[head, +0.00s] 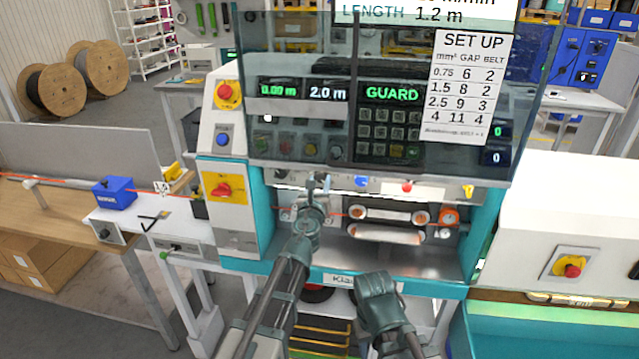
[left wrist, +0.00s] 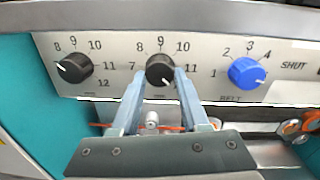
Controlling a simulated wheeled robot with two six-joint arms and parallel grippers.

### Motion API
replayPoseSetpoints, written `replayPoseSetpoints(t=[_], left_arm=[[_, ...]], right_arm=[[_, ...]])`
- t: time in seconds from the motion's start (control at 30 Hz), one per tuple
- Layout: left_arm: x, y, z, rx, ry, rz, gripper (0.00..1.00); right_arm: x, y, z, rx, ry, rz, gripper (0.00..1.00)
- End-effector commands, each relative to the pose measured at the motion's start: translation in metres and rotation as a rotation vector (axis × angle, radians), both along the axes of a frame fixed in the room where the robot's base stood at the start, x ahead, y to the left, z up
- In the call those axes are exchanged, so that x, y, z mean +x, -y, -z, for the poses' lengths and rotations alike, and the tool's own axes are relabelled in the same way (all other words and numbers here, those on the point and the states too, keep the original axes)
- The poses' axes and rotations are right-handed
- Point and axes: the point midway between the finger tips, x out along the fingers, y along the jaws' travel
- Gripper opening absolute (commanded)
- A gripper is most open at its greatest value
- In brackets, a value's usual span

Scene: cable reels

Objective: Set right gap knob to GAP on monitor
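The right gap knob (left wrist: 160,70) is black, in the middle of the panel in the left wrist view. Its white mark points to the lower right, past 11; the number there is hidden by a finger. My left gripper (left wrist: 160,77) has one finger on each side of this knob, without a clear grip on it. In the head view my left gripper (head: 318,187) reaches the panel under the guard. The monitor (head: 425,13) is cut off at the top; it reads LENGTH 1.2 m and no GAP line shows. My right gripper (head: 376,290) hangs low in front of the machine, fingers unclear.
Another black knob (left wrist: 74,67) sits left, its mark pointing left. A blue BELT knob (left wrist: 247,72) sits right. The clear guard (head: 300,90) hangs above my left gripper, and a SET UP chart (head: 468,85) is on it. Belt rollers (head: 388,215) lie right of the gripper.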

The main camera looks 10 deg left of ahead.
Motion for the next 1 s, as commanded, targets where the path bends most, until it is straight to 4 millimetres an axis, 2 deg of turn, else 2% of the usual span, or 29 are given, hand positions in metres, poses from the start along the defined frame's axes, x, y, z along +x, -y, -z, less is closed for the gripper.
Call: replayPoseSetpoints(t=[0.03, 0.17, 0.2, 0.57, 1.0], left_arm=[[-0.0001, 0.0002, 0.0, 0.0, 0.0, 0.0, 0.25], [-0.0001, 0.0002, 0.0, 0.0, 0.0, 0.0, 0.01], [-0.0001, 0.0003, 0.0, 0.0, 0.0, 0.0, 0.0], [-0.0002, 0.0005, -0.0003, -0.063, -0.003, 0.0, 0.0], [-0.0005, 0.0012, -0.001, -0.429, -0.016, -0.001, 0.0]], right_arm=[[0.0, 0.0, 0.0, 0.0, 0.0, 0.0, 0.45], [0.0, 0.0, 0.0, 0.0, 0.0, 0.0, 0.45], [0.0, 0.0, 0.0, 0.0, 0.0, 0.0, 0.45], [0.0001, 0.0, -0.0008, 0.0, 0.0, 0.0, 0.45], [0.0, 0.0, -0.0044, 0.0, 0.0, 0.0, 0.45]])
